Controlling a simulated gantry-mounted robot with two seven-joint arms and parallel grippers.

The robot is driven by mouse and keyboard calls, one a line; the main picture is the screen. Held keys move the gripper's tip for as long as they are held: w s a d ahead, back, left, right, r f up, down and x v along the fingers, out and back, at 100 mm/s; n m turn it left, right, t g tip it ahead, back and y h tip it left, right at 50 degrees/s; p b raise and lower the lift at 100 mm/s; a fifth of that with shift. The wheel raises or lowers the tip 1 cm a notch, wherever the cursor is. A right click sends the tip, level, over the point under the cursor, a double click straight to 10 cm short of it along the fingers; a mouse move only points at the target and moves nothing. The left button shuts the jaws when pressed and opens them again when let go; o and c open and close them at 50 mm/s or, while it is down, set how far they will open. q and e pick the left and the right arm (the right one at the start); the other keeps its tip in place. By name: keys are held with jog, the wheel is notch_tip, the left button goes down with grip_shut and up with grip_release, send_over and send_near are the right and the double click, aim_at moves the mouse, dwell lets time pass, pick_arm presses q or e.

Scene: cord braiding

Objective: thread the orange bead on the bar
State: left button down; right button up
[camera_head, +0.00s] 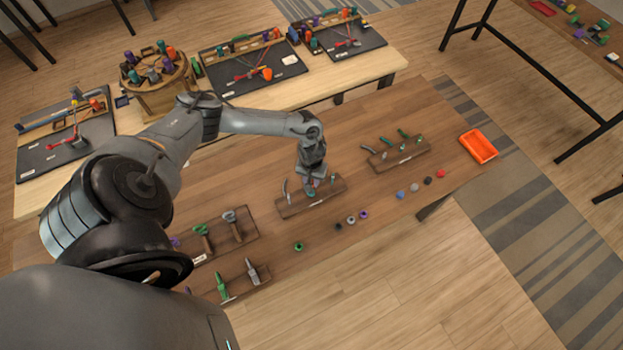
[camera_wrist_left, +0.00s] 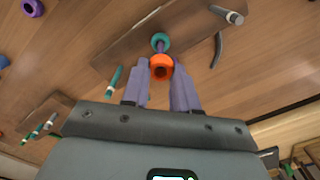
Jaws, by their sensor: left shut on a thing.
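My left gripper (camera_head: 312,187) is low over the middle wooden rack (camera_head: 326,196) in the head view. In the left wrist view its purple fingers (camera_wrist_left: 161,85) are shut on the orange bead (camera_wrist_left: 162,74), whose hole shows dark. Just beyond the bead is a short purple bar (camera_wrist_left: 160,42) with a teal bead (camera_wrist_left: 163,37) around it, on the rack. The orange bead overlaps the near end of this bar in the picture; I cannot tell whether they touch. The fingers hide the orange bead in the head view. My right gripper is out of view.
A grey bar (camera_wrist_left: 228,15), a dark curved bar (camera_wrist_left: 217,50) and a teal bar (camera_wrist_left: 115,80) stand close around the gripper. Loose beads, such as a green one (camera_head: 298,246) and a red one (camera_head: 441,173), lie along the table front. An orange tray (camera_head: 478,147) is at right.

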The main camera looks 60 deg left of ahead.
pick_arm(q)
jog(key=shift+f+b, duration=0.45)
jog(key=shift+f, duration=0.6)
dwell(0.4)
jog(key=shift+c, duration=2.4)
grip_release()
notch_tip(320, 180, up, 6)
jog(key=p, duration=0.8)
